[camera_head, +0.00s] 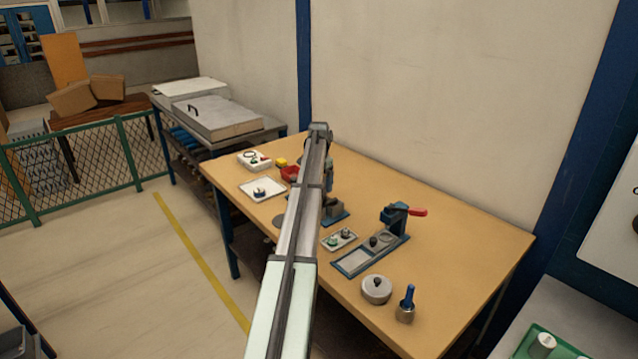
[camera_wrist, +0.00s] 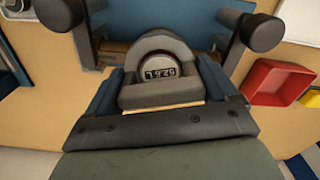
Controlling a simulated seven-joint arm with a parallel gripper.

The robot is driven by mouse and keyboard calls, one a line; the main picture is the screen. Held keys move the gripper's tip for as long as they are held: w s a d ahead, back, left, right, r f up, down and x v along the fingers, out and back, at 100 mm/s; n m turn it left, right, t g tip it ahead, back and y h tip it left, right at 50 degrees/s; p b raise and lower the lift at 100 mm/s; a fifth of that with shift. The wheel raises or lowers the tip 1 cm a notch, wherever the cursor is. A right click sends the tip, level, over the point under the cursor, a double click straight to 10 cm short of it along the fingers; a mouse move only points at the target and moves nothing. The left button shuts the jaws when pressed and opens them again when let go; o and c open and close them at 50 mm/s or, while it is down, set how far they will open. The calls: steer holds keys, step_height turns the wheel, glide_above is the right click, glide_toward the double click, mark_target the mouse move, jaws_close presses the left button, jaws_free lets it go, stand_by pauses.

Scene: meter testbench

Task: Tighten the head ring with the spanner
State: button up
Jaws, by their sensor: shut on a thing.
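In the wrist view, a meter with a round white face and a dark digit counter (camera_wrist: 160,71) sits inside a thick grey ring-like piece (camera_wrist: 158,42). I cannot tell whether this grey piece is the head ring or the spanner's jaw. My gripper (camera_wrist: 160,95) is shut, with its blue sides on both sides of a grey block just below the dial. The held thing is probably the spanner, but its outline is not clear. In the head view my own arm hides the gripper, the meter and most of the blue stand (camera_head: 334,214).
Two dark-capped posts (camera_wrist: 262,32) flank the meter. A red bin (camera_wrist: 276,82) is close on the right. On the bench (camera_head: 455,262) are a red-handled clamp fixture (camera_head: 398,222), a small parts tray (camera_head: 338,240), a round grey weight (camera_head: 376,291) and a blue-handled tool (camera_head: 407,302).

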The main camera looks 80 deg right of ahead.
steer(key=m, duration=1.1)
steer(key=shift+n, duration=0.4)
stand_by(0.5)
steer(key=shift+r, duration=0.8)
stand_by(1.8)
steer(key=shift+r, duration=1.75)
